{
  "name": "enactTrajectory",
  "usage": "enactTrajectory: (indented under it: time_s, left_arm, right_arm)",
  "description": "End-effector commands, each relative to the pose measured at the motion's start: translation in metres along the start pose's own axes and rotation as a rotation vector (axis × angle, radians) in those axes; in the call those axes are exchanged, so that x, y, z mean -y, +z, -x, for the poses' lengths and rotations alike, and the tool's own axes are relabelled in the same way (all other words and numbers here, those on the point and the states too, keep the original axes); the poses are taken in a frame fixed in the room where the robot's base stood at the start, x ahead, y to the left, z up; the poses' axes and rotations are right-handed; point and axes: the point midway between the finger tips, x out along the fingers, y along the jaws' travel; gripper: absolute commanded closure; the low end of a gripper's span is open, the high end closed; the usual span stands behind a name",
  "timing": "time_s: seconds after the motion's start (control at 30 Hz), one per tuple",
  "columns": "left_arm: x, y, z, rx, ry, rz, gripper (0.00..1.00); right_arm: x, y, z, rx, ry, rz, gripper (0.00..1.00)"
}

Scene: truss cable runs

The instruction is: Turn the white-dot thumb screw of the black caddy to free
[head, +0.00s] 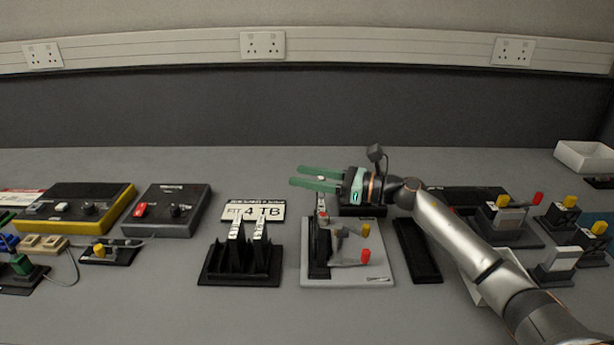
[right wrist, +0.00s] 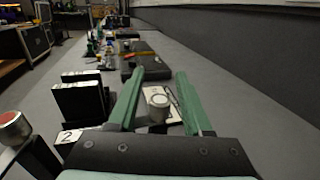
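My right gripper (head: 318,178) reaches in from the right with two green fingers, spread apart. A small white-topped round knob, apparently the white-dot thumb screw (head: 321,178), shows between the fingers. In the right wrist view my right gripper (right wrist: 155,95) is open, and the round pale-topped screw (right wrist: 158,103) stands between the fingers, with gaps visible beside it. I cannot tell whether either finger touches it. The black caddy (head: 319,255) seems to be the upright dark part on a pale plate below the gripper; its upper part is partly hidden. My left gripper is not in view.
The pale plate (head: 345,277) carries red and yellow knobs. A black bar (head: 417,250) lies to the right. A red-topped knob (right wrist: 12,122) shows at the wrist view's left.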

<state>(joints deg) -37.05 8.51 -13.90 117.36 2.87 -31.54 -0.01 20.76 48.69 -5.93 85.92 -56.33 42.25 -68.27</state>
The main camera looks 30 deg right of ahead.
Motion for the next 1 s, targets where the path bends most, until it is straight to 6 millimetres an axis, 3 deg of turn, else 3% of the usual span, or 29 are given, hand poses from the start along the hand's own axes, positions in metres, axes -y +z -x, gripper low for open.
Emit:
enactTrajectory:
  time_s: [0.07, 0.4, 1.0]
  left_arm:
    - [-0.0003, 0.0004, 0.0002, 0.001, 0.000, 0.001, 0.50]
    - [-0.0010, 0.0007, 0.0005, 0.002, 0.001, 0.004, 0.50]
    - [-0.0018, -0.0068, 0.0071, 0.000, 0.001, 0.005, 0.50]
  right_arm:
    - [0.0000, -0.0001, 0.0001, 0.000, 0.000, 0.000, 0.60]
    - [0.0000, 0.0000, 0.0003, 0.000, 0.000, 0.000, 0.99]
    - [0.0006, 0.0019, 0.0005, -0.001, -0.047, -0.001, 1.00]
